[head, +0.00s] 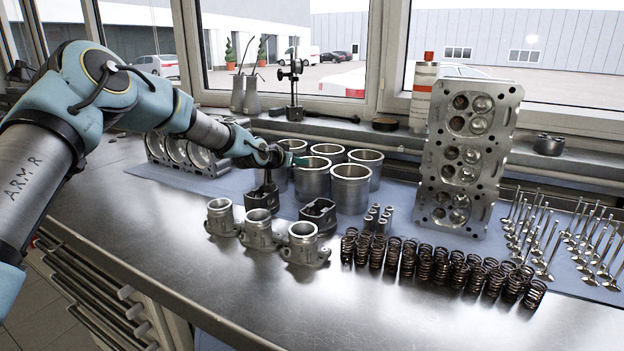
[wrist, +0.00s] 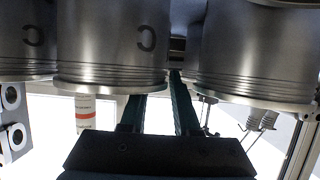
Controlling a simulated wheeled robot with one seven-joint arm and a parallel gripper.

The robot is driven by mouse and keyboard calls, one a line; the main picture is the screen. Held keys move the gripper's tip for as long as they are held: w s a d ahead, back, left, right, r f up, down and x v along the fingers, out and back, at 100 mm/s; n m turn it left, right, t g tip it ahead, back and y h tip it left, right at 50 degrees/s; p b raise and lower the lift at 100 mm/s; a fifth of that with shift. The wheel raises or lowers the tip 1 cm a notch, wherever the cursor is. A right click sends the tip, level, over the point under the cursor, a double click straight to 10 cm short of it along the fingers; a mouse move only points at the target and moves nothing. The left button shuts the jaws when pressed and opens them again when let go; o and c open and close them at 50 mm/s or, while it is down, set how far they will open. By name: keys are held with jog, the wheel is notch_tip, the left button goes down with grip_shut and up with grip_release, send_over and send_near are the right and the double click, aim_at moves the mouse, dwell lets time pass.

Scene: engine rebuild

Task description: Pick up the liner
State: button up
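Several grey metal liners stand upright in a cluster on the blue mat. The front right liner (head: 350,190) and the one left of it (head: 312,183) are nearest. My gripper (head: 299,161) is at the left of the cluster, at rim height. In the wrist view, which looks upside down, one liner (wrist: 110,50) with a dark C mark hangs over the left finger, and another liner (wrist: 258,55) is at right. My gripper's dark green fingers (wrist: 160,100) are apart. The right fingertip reaches the gap between these liners; the left fingertip is hidden behind the marked liner's rim.
Three small flanged metal parts (head: 260,228) stand in front of the cluster. A row of springs (head: 440,265) runs to the right. A cylinder head (head: 465,155) stands upright behind them, with valves (head: 600,245) at far right. The steel worktop's (head: 190,270) front left is clear.

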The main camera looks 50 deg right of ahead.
grip_shut()
jog(key=shift+r, duration=0.1)
dwell(1.1)
